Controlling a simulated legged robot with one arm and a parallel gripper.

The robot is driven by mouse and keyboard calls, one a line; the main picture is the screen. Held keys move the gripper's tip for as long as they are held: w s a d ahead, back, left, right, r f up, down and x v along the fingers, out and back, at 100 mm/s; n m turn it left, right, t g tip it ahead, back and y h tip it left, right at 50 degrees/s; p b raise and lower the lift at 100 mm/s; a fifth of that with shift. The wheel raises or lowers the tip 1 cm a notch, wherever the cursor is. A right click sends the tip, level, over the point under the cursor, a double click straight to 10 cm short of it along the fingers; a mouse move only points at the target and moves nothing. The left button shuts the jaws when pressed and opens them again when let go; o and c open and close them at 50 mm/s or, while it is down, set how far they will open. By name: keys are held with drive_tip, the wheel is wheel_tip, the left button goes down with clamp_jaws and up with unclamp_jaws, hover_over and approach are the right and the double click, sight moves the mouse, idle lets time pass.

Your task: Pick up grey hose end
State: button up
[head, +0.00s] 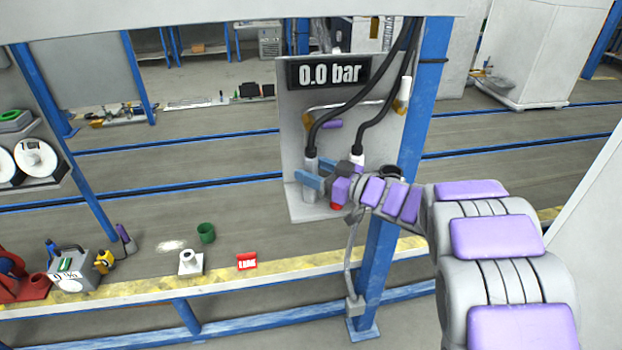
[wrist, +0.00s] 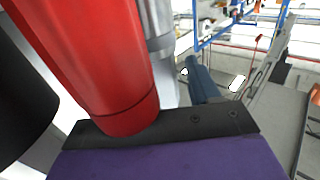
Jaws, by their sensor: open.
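The grey hose end (head: 310,165) hangs at the bottom of the left black hose, against the grey panel in the head view. My gripper (head: 309,180) is open, with its blue fingers at the grey end's height and seemingly on either side of it. I cannot tell whether they touch it. In the wrist view a grey cylinder (wrist: 158,30), seemingly this hose end, stands behind a large red cylinder (wrist: 95,60). One blue finger (wrist: 202,82) shows to its right. The red part (head: 336,207) also shows below my wrist in the head view.
The panel (head: 295,125) carries a "0.0 bar" display (head: 329,72). A second black hose (head: 380,115) hangs close on the right. A blue post (head: 415,130) stands beside the panel. A green cup (head: 206,233) and a red block (head: 247,261) stand on the bench.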

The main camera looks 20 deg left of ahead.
drive_tip(key=shift+w+a, duration=0.15)
drive_tip(key=shift+a, duration=0.35)
drive_tip(key=shift+d, duration=0.1)
clamp_jaws()
drive_tip(key=shift+r, duration=0.1)
wheel_tip(320, 180, up, 7)
drive_tip(key=p, duration=0.2)
drive_tip(key=shift+p, duration=0.3)
drive_tip(key=shift+r, duration=0.1)
drive_tip(key=s+d+p, duration=0.3)
drive_tip(key=s+d, duration=0.6)
drive_tip(key=s, duration=0.5)
drive_tip(key=p, duration=1.6)
approach(311, 149)
drive_tip(key=w+d+r, duration=0.1)
drive_tip(key=w+d, duration=0.7)
drive_tip(key=w, duration=0.4)
drive_tip(key=shift+w+d+r, duration=0.2)
drive_tip(key=shift+d+r, duration=0.05)
drive_tip(key=shift+d, duration=0.15)
idle(0.9)
